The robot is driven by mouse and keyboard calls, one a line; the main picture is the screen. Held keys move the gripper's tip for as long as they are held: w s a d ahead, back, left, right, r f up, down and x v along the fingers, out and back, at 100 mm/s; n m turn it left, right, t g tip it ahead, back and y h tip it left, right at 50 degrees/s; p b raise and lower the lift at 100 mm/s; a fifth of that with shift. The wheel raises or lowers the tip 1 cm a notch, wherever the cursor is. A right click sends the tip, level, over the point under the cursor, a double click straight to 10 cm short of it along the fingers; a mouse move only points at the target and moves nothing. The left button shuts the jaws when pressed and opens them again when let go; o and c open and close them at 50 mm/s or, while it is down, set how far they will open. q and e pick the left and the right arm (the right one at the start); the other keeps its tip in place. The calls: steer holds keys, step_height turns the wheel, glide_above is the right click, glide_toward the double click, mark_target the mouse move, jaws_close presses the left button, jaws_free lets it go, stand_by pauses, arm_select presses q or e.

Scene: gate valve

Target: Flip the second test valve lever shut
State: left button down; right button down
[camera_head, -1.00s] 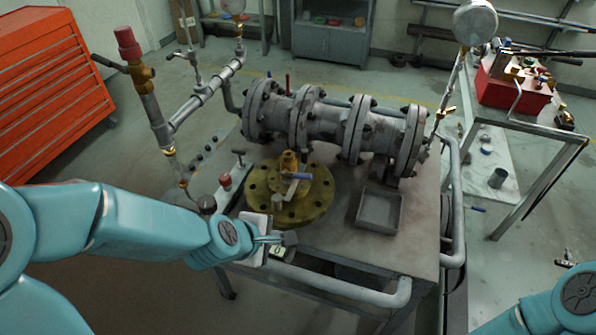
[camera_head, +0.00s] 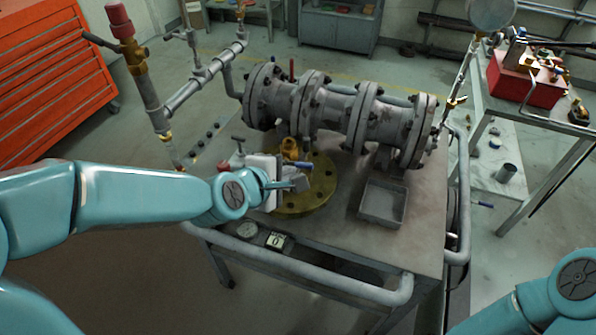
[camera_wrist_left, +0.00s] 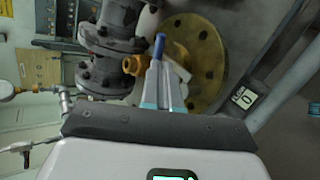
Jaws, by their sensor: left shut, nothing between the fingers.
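A brass valve (camera_head: 289,148) stands on a round yellow flange plate (camera_head: 322,185) on the bench. Its lever has a blue grip (camera_head: 298,163); the blue grip also shows in the left wrist view (camera_wrist_left: 160,44), just past the fingertips, with a pale lever part (camera_wrist_left: 179,72) beside the fingers. My left gripper (camera_head: 298,184) is shut and empty, over the flange and close beside the lever. Whether the fingers touch the lever I cannot tell. The wrist hides part of the flange and valve. My right gripper is out of view; only part of my right arm shows at bottom right.
A grey flanged pipe (camera_head: 335,108) lies behind the valve. An empty grey tray (camera_head: 383,203) sits to the right. A rail (camera_head: 310,280) runs along the bench front, near a tag reading 0 (camera_head: 276,241). A vertical pipe with a red cap (camera_head: 120,20) stands at left.

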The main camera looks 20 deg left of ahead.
mark_target(307, 166)
arm_select(q)
steer(key=x, duration=0.5)
steer(key=shift+w+f, duration=0.1)
steer(key=shift+w, duration=0.15)
steer(key=shift+d, duration=0.1)
steer(key=shift+d+f+b, duration=0.2)
steer(key=shift+f+b, duration=0.5)
steer(key=shift+b, duration=0.35)
steer(key=shift+d+f+b, duration=0.15)
steer(key=shift+d+b, duration=0.05)
steer(key=shift+b, duration=0.2)
steer(key=shift+r, duration=0.25)
steer(key=shift+r+p, duration=0.75)
steer(key=shift+p, duration=0.05)
